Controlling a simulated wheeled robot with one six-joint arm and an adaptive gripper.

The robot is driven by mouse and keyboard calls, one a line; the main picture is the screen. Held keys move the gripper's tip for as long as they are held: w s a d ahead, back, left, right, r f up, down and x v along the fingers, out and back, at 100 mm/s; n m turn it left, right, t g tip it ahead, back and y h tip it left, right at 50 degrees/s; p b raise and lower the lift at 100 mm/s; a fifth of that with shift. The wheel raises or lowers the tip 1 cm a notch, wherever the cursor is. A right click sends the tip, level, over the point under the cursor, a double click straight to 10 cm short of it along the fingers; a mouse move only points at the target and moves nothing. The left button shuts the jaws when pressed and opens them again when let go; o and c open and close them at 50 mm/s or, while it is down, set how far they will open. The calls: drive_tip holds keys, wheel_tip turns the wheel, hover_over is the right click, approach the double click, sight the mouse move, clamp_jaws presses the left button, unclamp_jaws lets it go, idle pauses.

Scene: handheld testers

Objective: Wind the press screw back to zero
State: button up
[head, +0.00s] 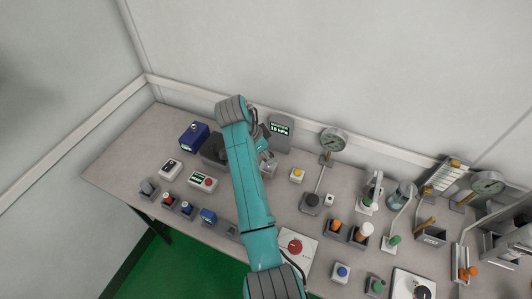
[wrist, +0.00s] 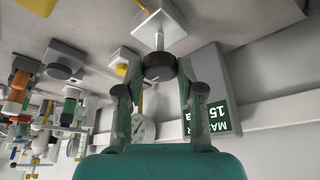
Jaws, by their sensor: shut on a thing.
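The press screw's black round knob (wrist: 160,66) sits on a silver stem (wrist: 162,42) that runs to a pale square base (wrist: 158,17) in the wrist view. My gripper (wrist: 158,76) is shut on the knob, with a finger on each side of it. In the head view my gripper (head: 266,150) is small and partly covered by my arm, and the knob cannot be made out. A grey display panel (head: 281,133) stands just behind it.
A yellow button box (head: 297,175) and a dial gauge (head: 333,140) stand to the right. A blue box (head: 194,137) and a red-button box (head: 203,181) stand to the left. Many testers crowd the right side of the bench. The wall is close behind.

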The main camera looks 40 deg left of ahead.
drive_tip(key=shift+n, duration=0.4)
drive_tip(key=n, duration=0.1)
drive_tip(key=n+y, duration=0.1)
drive_tip(key=n, duration=0.1)
drive_tip(key=n+y, duration=0.1)
drive_tip(key=shift+d+n+t, duration=0.25)
drive_tip(key=shift+n+t, duration=0.05)
drive_tip(key=shift+n, duration=0.1)
drive_tip(key=n+y, duration=0.1)
drive_tip(key=n, duration=0.1)
drive_tip(key=n+y, duration=0.1)
drive_tip(key=n, duration=0.2)
drive_tip(key=shift+d, duration=0.15)
drive_tip(key=shift+n+g, duration=0.3)
drive_tip(key=shift+g, duration=0.1)
drive_tip(key=o, duration=1.1)
drive_tip(key=shift+o, duration=0.2)
drive_tip(key=v, duration=1.2)
